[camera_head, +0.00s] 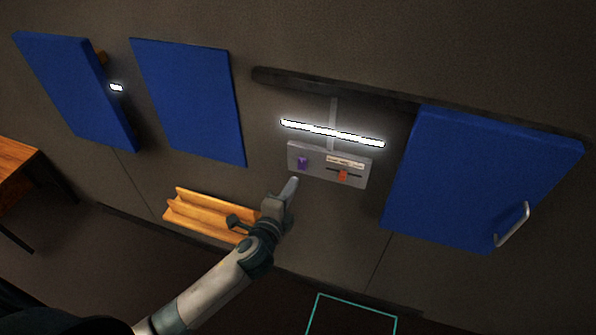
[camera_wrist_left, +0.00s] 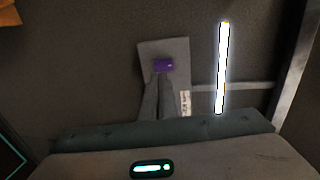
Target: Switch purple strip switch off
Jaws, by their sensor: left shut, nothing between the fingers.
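The purple switch (camera_head: 303,162) sits on the left part of a grey wall panel (camera_head: 325,175). It also shows in the left wrist view (camera_wrist_left: 163,65), just beyond my fingertips. The light strip (camera_head: 332,133) above the panel glows white. An orange slider (camera_head: 343,175) is on the right part of the panel; in the wrist view it is hidden. My left gripper (camera_head: 293,183) is shut and empty, just below and left of the switch in the head view. In the wrist view its fingers (camera_wrist_left: 158,80) point at the switch. I cannot tell whether they touch it. My right gripper is not in view.
Blue panels (camera_head: 187,100) hang to the left, and a blue door (camera_head: 480,180) with a metal handle is on the right. A wooden rack (camera_head: 205,214) is on the wall behind my left arm. A dark ledge (camera_head: 330,85) runs above the light.

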